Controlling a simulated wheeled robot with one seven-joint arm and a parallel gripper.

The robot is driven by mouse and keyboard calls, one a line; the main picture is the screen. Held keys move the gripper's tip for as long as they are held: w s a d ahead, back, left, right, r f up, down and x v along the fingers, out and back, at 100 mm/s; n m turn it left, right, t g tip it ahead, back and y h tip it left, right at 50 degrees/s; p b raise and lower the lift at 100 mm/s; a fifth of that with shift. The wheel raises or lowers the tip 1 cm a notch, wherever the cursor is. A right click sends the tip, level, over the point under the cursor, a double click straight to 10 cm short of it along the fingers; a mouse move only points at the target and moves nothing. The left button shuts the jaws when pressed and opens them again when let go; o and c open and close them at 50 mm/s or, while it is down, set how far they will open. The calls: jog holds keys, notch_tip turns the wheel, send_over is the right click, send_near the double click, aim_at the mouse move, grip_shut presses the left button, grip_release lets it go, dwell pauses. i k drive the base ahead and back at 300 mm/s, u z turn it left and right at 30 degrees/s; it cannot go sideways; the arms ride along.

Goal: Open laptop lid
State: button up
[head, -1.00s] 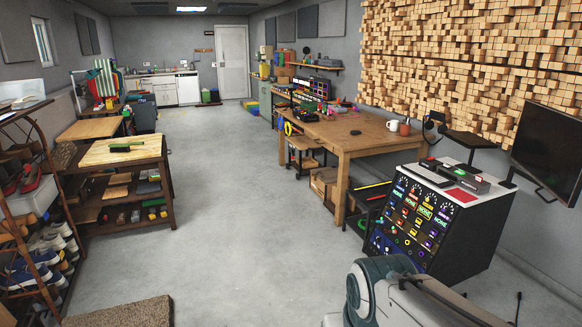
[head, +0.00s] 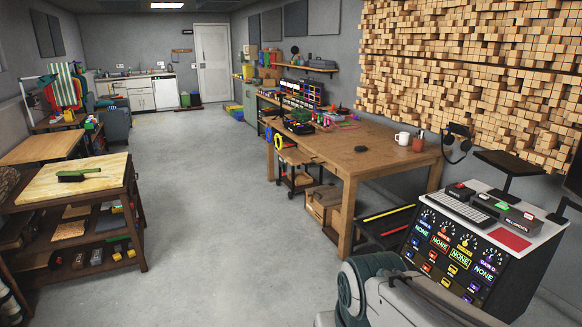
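I cannot make out a laptop for certain in the head view. The wooden desk (head: 385,155) to the right of centre carries a small dark object (head: 360,149), too small to identify, and a cluster of dark and coloured items (head: 305,120) at its far end. My gripper is not in view. Only a grey part of my arm shows at the bottom right.
A black control console (head: 450,255) with a keyboard (head: 463,205) stands at the right, in front of the desk. A wooden workbench (head: 40,187) with a green brush (head: 80,175) is at the left. Clear concrete floor (head: 205,210) lies between. Two mugs (head: 402,139) stand on the desk.

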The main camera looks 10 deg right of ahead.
aim_at(514, 165)
jog(key=z, duration=0.35)
jog(key=i, duration=1.7)
jog(key=z, duration=1.15)
jog(key=i, duration=1.35)
jog(key=z, duration=0.6)
